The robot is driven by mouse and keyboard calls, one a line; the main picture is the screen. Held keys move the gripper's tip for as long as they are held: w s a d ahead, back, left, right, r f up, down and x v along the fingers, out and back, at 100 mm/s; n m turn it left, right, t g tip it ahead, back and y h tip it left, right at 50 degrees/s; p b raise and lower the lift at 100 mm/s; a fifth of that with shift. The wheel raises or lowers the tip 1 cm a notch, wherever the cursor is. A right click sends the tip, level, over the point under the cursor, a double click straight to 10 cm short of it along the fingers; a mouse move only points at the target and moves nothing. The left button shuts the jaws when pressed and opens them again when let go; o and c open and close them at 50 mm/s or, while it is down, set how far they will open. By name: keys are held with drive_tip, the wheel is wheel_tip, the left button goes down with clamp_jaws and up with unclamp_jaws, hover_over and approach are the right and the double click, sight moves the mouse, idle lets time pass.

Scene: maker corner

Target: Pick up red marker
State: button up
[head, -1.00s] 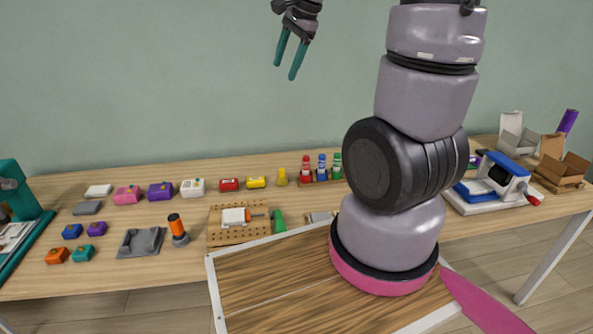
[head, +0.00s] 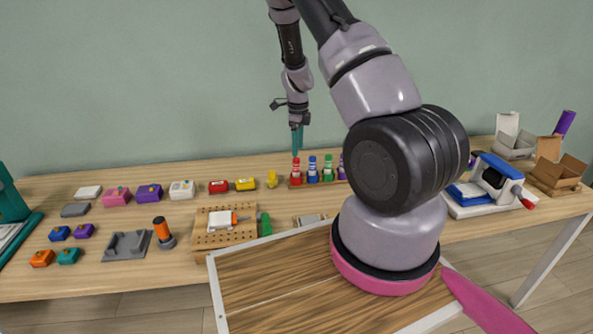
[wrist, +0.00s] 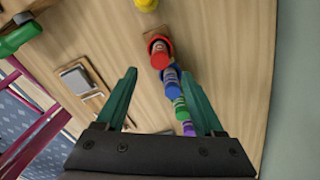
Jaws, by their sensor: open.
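The red marker (head: 296,171) stands upright at the left end of a row in a low brown rack (head: 296,185) near the back of the bench. It also shows in the wrist view (wrist: 159,50), ahead of the fingertips. The blue marker (head: 312,169), green marker (head: 328,168) and purple marker (head: 341,166) stand to its right. My gripper (head: 297,152) points down just above the red marker, apart from it, as seen from the head. In the wrist view my gripper (wrist: 163,76) has its two teal fingers wide apart with nothing held.
A yellow object (head: 272,179) stands left of the rack. A pegboard (head: 226,232) with tools sits in front. A blue and white machine (head: 493,180) and open boxes (head: 560,170) stand at the right. Several small coloured cases lie at the left.

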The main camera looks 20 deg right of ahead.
sight(296, 159)
drive_tip(key=f, duration=0.8)
drive_tip(key=shift+w+a, duration=0.15)
drive_tip(key=shift+a, duration=0.05)
clamp_jaws()
